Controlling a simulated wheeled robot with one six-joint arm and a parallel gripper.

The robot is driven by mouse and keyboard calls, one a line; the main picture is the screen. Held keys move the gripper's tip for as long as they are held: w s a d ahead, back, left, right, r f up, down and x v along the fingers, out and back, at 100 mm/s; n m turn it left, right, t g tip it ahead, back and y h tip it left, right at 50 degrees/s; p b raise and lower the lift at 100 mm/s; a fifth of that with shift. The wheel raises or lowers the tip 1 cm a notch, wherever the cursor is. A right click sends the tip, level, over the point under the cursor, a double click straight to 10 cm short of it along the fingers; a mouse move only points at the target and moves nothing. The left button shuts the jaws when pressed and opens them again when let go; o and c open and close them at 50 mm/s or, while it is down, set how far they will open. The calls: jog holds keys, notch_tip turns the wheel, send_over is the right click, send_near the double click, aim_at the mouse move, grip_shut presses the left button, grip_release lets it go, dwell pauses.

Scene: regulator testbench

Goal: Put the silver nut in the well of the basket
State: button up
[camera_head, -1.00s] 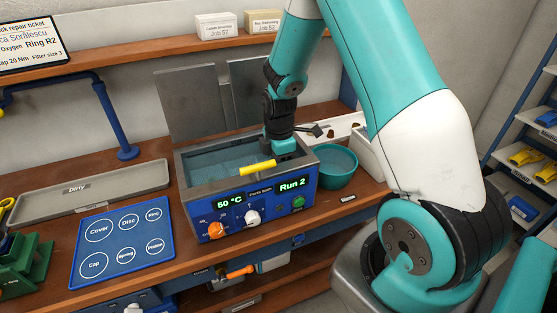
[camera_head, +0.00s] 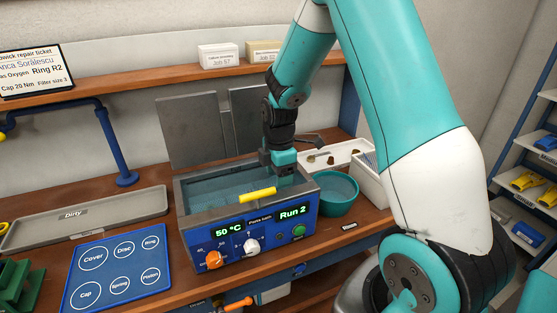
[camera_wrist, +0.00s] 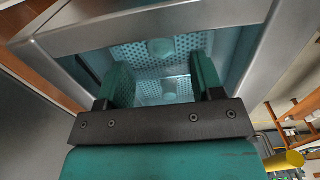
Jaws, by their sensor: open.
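I cannot make out the silver nut in either view. The basket (camera_wrist: 125,58) is a perforated metal liner sunk in the blue parts bath (camera_head: 206,237). Two rounded shapes show in it in the wrist view; I cannot tell whether either is the well or the nut. My gripper (camera_wrist: 162,82) is open, pointing down into the right end of the bath, with nothing visible between its fingers. It also shows in the head view (camera_head: 283,172), where the bath's rim partly hides its tips.
A yellow handle (camera_head: 257,195) lies at the bath's front rim. A teal bowl (camera_head: 338,203) stands right of the bath, and a white tray (camera_head: 345,148) with small brass-coloured parts behind it. Grey lid panels (camera_head: 190,130) stand behind. A blue labelled mat (camera_head: 117,270) lies left.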

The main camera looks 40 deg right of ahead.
notch_tip(320, 180, up, 7)
jog(key=b, duration=0.1)
jog(key=s+a+r+m+y, duration=0.1)
jog(key=s+a+r+m, duration=0.2)
jog(key=a, duration=0.4)
jog(key=s+a+r+y, duration=0.1)
jog(key=s+a+r, duration=0.2)
jog(key=s+a, duration=0.25)
jog(key=s+a+r+m+y, duration=0.2)
jog(key=s+a+r+m, duration=0.1)
jog(key=s+a, duration=0.7)
jog(key=s+m, duration=0.1)
jog(key=s, duration=0.2)
jog(key=shift+s+a+m, duration=0.35)
jog(key=shift+a+m, duration=0.05)
jog(key=shift+c, duration=0.2)
